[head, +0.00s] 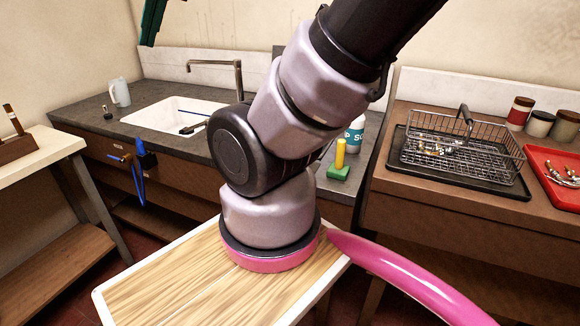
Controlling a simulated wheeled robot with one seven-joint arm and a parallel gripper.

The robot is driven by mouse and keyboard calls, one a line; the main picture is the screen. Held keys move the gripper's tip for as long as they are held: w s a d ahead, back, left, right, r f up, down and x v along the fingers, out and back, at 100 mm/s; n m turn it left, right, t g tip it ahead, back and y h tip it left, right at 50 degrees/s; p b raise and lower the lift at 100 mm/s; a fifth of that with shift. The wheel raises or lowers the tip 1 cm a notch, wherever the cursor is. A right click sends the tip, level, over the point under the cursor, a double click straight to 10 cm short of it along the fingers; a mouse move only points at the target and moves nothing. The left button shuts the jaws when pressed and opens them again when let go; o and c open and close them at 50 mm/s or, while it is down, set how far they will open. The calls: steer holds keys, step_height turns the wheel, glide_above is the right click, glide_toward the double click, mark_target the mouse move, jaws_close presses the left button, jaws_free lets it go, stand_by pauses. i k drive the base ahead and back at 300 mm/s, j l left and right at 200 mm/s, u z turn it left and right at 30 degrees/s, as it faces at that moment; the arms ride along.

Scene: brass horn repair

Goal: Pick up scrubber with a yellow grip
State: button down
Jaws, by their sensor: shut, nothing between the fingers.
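The scrubber (340,165) stands upright on the dark counter, right of the sink, in the head view. It has a yellow upright grip and a green block at its base. My arm rises just left of it in the picture and runs out of the top edge. My gripper cannot be made out in this view.
A soap bottle (354,136) stands behind the scrubber, close to its right. The sink (175,115) with its faucet (238,75) lies left. A wire rack (465,150) and a red tray (557,175) are on the right counter (425,190). A dark green object (150,22) is cut off top left.

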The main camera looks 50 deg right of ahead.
mark_target(337, 170)
steer(key=z, duration=1.85)
